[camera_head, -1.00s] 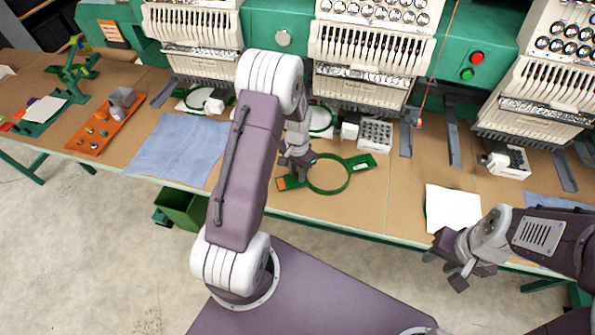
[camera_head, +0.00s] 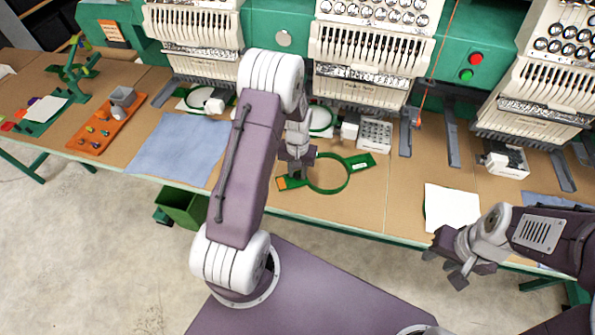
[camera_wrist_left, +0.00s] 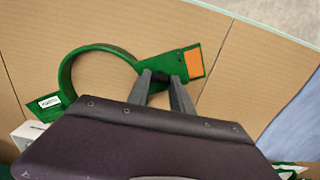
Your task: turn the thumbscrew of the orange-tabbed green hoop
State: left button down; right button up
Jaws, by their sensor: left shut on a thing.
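The green hoop (camera_head: 345,186) lies flat on the brown table, with its orange tab (camera_head: 282,183) at the left end and a green plate with a pale label at the other. It also shows in the left wrist view (camera_wrist_left: 68,72), where the orange tab (camera_wrist_left: 194,62) is beside the fingers. My left gripper (camera_head: 297,172) is over the tab end of the hoop. In the left wrist view its fingers (camera_wrist_left: 168,84) are shut on a small dark piece, the thumbscrew (camera_wrist_left: 163,76), mostly hidden between them. My right gripper (camera_head: 450,268) hangs in front of the table's edge, away from the hoop.
A white sheet (camera_head: 452,208) lies right of the hoop. A white box with small holes (camera_head: 375,134) stands behind it. A blue cloth (camera_head: 178,148) and an orange tray (camera_head: 105,130) lie to the left. Embroidery machine heads (camera_head: 365,50) line the back.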

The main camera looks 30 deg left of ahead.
pick_arm(q)
jog(key=c, duration=1.1)
grip_release()
notch_tip(320, 180, up, 9)
jog(key=shift+r+b, duration=0.1)
jog(key=shift+b, duration=0.2)
